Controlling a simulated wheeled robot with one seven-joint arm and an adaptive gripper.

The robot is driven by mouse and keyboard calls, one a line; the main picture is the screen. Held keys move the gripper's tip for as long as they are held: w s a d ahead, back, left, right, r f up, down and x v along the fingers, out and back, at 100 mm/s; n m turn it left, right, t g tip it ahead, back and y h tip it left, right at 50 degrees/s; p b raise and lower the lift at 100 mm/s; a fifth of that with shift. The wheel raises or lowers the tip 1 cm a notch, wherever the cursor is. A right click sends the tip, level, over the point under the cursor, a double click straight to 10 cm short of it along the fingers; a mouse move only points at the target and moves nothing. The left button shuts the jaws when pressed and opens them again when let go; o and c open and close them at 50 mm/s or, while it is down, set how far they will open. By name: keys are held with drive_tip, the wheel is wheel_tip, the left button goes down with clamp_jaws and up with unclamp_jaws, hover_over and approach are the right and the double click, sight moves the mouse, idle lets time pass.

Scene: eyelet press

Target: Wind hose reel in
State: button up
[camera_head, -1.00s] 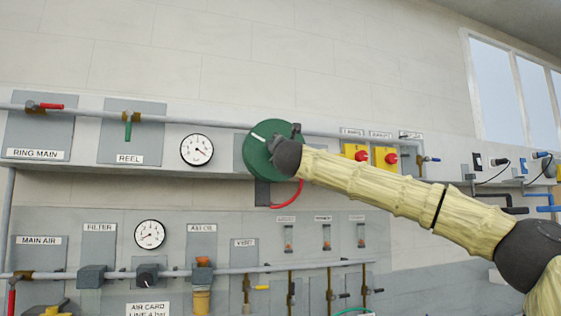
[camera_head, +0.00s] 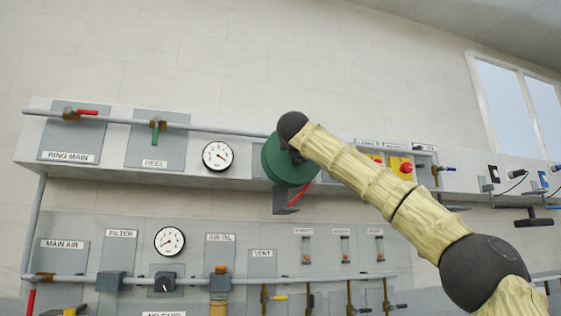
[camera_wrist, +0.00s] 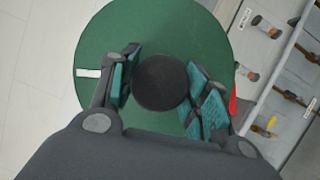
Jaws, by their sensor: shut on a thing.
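The hose reel is a green disc (camera_head: 284,164) on the upper wall panel, partly covered by my arm in the head view. In the wrist view its green face (camera_wrist: 150,35) fills the middle, with a white mark (camera_wrist: 88,73) near its left rim. A round black knob (camera_wrist: 160,82) stands on that face. My gripper (camera_wrist: 160,88) is shut on the knob, with teal pads on either side. In the head view my gripper (camera_head: 294,155) is mostly hidden behind my dark wrist. A short red hose end (camera_head: 301,192) shows below the reel, above a grey bracket (camera_head: 285,203).
Left of the reel are a gauge (camera_head: 217,156), the REEL valve with a green lever (camera_head: 155,133) pointing down, and the RING MAIN valve with a red lever (camera_head: 87,112). Yellow boxes with red buttons (camera_head: 405,167) sit close behind my arm. A lower panel carries pipes and valves.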

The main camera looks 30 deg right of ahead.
drive_tip(key=shift+s+d+r+m+g+b, duration=0.15)
drive_tip(key=shift+m+g+b, duration=0.3)
drive_tip(key=shift+m, duration=0.55)
drive_tip(key=o, duration=1.3)
drive_tip(key=shift+o, duration=0.8)
drive_tip(key=shift+d, duration=0.1)
drive_tip(key=shift+a, duration=0.2)
drive_tip(key=v, duration=1.1)
drive_tip(key=shift+s, duration=0.35)
